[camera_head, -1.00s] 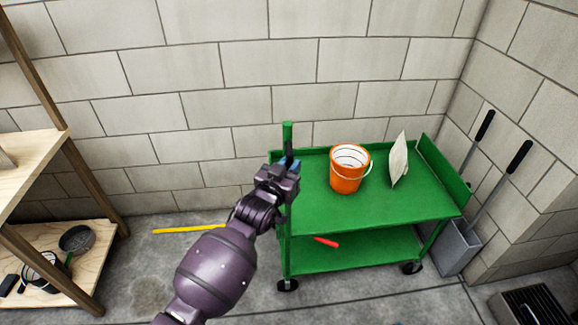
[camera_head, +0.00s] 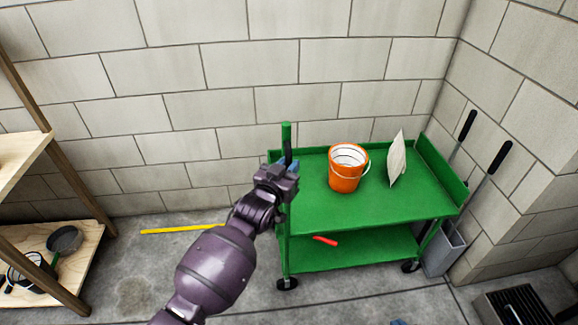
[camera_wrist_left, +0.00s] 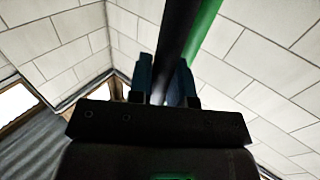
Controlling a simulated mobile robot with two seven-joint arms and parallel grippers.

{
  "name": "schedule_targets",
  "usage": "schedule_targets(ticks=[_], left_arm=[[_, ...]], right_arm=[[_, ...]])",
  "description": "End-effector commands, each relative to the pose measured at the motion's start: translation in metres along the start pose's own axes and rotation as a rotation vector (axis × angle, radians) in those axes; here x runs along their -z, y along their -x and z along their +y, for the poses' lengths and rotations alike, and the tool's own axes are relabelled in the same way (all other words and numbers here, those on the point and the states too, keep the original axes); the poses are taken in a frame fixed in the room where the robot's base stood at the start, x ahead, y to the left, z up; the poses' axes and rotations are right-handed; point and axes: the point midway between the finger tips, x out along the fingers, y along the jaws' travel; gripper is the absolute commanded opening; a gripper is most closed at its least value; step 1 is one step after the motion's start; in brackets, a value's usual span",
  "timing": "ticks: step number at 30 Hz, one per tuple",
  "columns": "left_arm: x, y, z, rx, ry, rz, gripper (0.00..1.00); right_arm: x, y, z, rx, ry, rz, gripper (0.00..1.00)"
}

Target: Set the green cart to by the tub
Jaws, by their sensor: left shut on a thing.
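The green cart (camera_head: 400,196) stands along the block wall, with an upright green post at its left end. A dark handle bar (camera_wrist_left: 178,35) runs beside the green post (camera_wrist_left: 205,25) in the left wrist view. My left gripper (camera_head: 285,165) is shut on this handle, its blue fingers on either side of the bar. An orange bucket (camera_head: 345,172) and a pale bag (camera_head: 397,160) are on the cart's top. I cannot make out a tub for certain. A small blue tip (camera_head: 398,322) shows at the bottom edge, perhaps my right gripper; too little shows to tell.
A dark grate-like box (camera_head: 520,305) lies at lower right. A wooden shelf (camera_head: 60,270) is at left. A yellow bar (camera_head: 180,229) lies on the floor.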

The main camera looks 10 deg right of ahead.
Motion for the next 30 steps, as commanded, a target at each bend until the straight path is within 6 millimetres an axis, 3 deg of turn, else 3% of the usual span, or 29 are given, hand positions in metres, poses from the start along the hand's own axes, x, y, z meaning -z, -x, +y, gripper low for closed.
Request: schedule_targets(ticks=[8, 9, 13, 23, 30], left_arm=[[0.0, -0.001, 0.004, -0.005, 0.002, 0.0, 0.0], [0.0, -0.001, 0.004, -0.005, 0.002, 0.0, 0.22], [0.0, 0.0, 0.003, -0.003, 0.002, 0.0, 0.42], [0.0, 0.002, 0.001, -0.001, 0.0, 0.0, 0.43], [0.002, 0.026, 0.0, 0.0, -0.001, 0.001, 0.43]], right_arm=[[0.0, 0.0, -0.001, 0.0, -0.004, -0.001, 0.0], [0.0, 0.0, -0.001, 0.0, -0.003, -0.001, 0.0], [-0.001, 0.0, -0.001, 0.0, -0.003, -0.001, 0.0], [0.0, 0.0, 0.0, 0.001, 0.0, -0.001, 0.0], [0.009, 0.003, 0.002, 0.0, 0.006, 0.012, 0.0]])
